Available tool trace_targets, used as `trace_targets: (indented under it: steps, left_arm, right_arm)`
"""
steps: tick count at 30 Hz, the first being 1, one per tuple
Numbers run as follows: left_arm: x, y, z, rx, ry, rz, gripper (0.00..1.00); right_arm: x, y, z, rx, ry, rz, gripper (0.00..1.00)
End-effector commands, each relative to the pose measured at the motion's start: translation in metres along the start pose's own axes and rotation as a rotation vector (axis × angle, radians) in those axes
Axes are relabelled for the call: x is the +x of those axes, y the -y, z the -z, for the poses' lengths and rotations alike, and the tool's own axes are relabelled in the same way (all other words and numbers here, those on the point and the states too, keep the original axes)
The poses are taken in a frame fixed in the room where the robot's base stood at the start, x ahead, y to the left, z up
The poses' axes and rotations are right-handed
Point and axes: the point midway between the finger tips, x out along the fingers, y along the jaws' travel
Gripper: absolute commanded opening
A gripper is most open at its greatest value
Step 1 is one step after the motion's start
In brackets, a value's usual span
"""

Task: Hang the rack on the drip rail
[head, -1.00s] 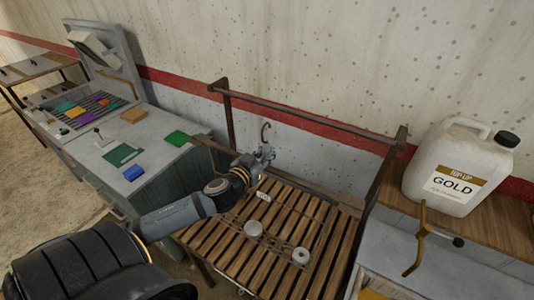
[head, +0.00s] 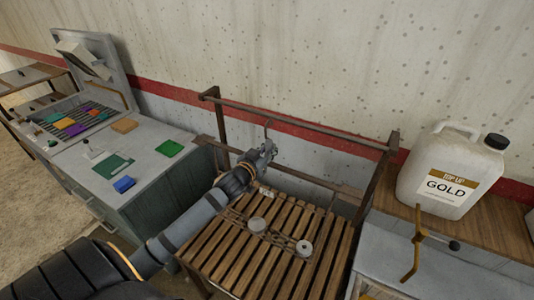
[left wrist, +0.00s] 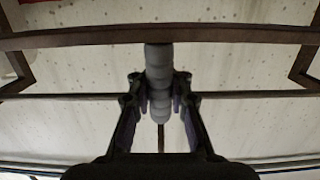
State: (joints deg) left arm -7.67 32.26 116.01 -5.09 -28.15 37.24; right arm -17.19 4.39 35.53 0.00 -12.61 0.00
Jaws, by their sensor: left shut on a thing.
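The drip rail (head: 320,130) is a brown metal bar across the top of a frame above a slatted wooden stand. My left gripper (head: 268,150) is just below and in front of the rail, shut on the rack's grey ribbed grip, which shows between the fingers in the left wrist view (left wrist: 160,82). The rack's thin hook (head: 267,130) rises from the gripper and overlaps the rail in the head view; I cannot tell whether it is over the bar. My gripper and arm hide part of the rack. The rail also crosses the left wrist view (left wrist: 80,39). My right gripper is not in view.
The slatted stand (head: 235,260) bears pale round pieces (head: 257,224). A grey workbench (head: 165,180) with coloured pieces stands left. A white "GOLD" jug (head: 450,170) stands on a wooden top at right. The frame's side posts flank the rail, with the wall behind.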

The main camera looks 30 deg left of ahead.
Motion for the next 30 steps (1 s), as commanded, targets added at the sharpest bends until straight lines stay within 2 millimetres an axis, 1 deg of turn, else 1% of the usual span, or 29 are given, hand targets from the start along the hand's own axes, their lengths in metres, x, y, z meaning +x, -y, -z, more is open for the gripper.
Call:
trace_targets:
  steps: [8, 18, 30]
  left_arm:
    - [0.018, -0.002, 0.004, -0.003, -0.005, -0.004, 0.00]
    - [0.039, -0.001, 0.006, -0.002, -0.005, -0.002, 0.00]
    - [0.038, -0.001, 0.008, 0.000, -0.004, -0.002, 0.00]
  right_arm:
    - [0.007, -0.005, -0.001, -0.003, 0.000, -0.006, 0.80]
    - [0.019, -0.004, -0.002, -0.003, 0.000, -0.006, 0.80]
    - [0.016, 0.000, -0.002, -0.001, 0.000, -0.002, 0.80]
